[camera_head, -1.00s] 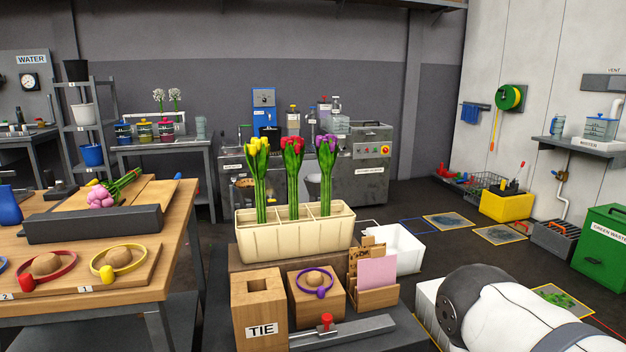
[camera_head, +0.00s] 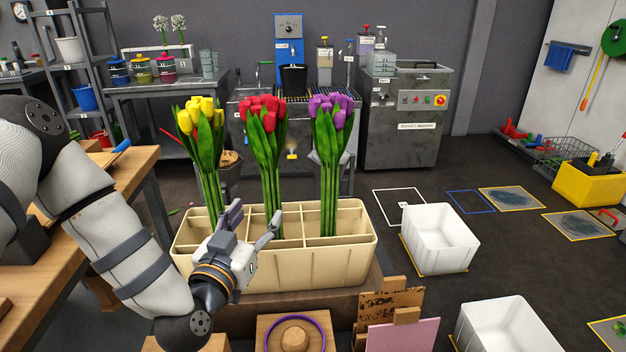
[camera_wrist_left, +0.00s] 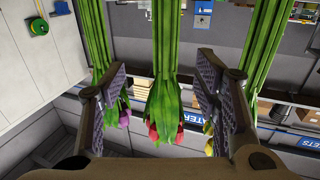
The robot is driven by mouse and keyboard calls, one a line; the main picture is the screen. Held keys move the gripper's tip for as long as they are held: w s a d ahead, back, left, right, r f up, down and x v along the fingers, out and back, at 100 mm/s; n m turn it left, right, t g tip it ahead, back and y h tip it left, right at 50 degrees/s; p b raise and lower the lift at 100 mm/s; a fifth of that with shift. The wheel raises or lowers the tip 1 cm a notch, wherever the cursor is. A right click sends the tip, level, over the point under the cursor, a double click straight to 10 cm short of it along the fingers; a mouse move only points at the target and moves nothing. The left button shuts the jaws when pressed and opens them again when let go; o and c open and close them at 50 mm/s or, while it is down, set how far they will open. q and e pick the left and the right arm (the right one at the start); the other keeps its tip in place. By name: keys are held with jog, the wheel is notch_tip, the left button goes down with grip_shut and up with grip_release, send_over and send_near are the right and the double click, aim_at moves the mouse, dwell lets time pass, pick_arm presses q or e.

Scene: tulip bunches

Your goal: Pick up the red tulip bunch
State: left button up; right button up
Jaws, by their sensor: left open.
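The red tulip bunch (camera_head: 267,145) stands upright in the middle compartment of a cream divided planter (camera_head: 310,268). A yellow bunch (camera_head: 205,155) stands in the left compartment and a purple bunch (camera_head: 330,145) in the right one. My left gripper (camera_head: 256,218) is open in front of the red bunch's lower stems, at the planter's front rim. In the left wrist view the red bunch (camera_wrist_left: 163,105) appears between the two spread fingers, with red heads pointing down the picture. Whether the fingers reach around the stems is hard to tell. My right gripper is not in view.
The yellow and purple bunches stand close on either side. A wooden block with a purple ring (camera_head: 296,335) and a pink card holder (camera_head: 400,335) stand in front of the planter. A white bin (camera_head: 440,240) is on the floor to the right. A wooden table (camera_head: 130,175) is at left.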

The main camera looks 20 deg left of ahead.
aim_at(268, 193)
pick_arm(q)
jog(key=w, duration=0.3)
jog(key=w+a+b, duration=0.1)
jog(key=w, duration=0.3)
jog(key=w+a, duration=0.1)
jog(key=w, duration=0.2)
jog(key=shift+w+f, duration=0.2)
jog(key=shift+f, duration=0.1)
jog(key=shift+w, duration=0.15)
jog(key=shift+r, duration=0.15)
grip_shut()
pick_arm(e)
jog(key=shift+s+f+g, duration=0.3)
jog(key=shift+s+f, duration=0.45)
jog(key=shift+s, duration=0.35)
